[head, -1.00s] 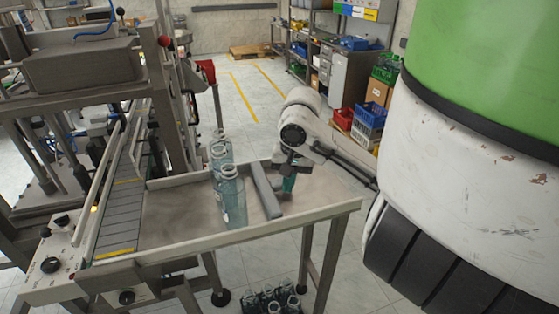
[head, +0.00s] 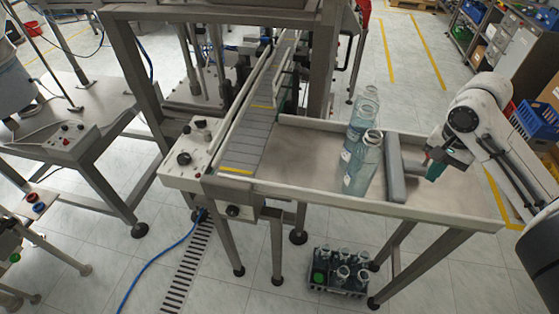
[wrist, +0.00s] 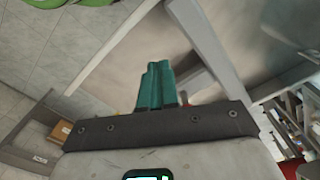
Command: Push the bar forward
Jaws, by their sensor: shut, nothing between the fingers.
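The grey bar (head: 394,172) lies on the metal feed table (head: 300,145), just right of a short row of clear glass bottles (head: 362,168). It runs roughly parallel to that row. My gripper (head: 435,169), with teal fingers, is low over the table on the bar's right side. Its fingers look close together and hold nothing. In the head view a small gap shows between fingers and bar. In the wrist view the shut teal fingers (wrist: 157,85) point toward a grey strip that looks like the bar (wrist: 205,45); whether they touch is unclear.
A grey conveyor (head: 255,125) with yellow marks runs along the table's left side. A control box (head: 195,150) stands at its near end. A crate of bottles (head: 340,272) is on the floor below. A raised rim (head: 350,200) edges the table.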

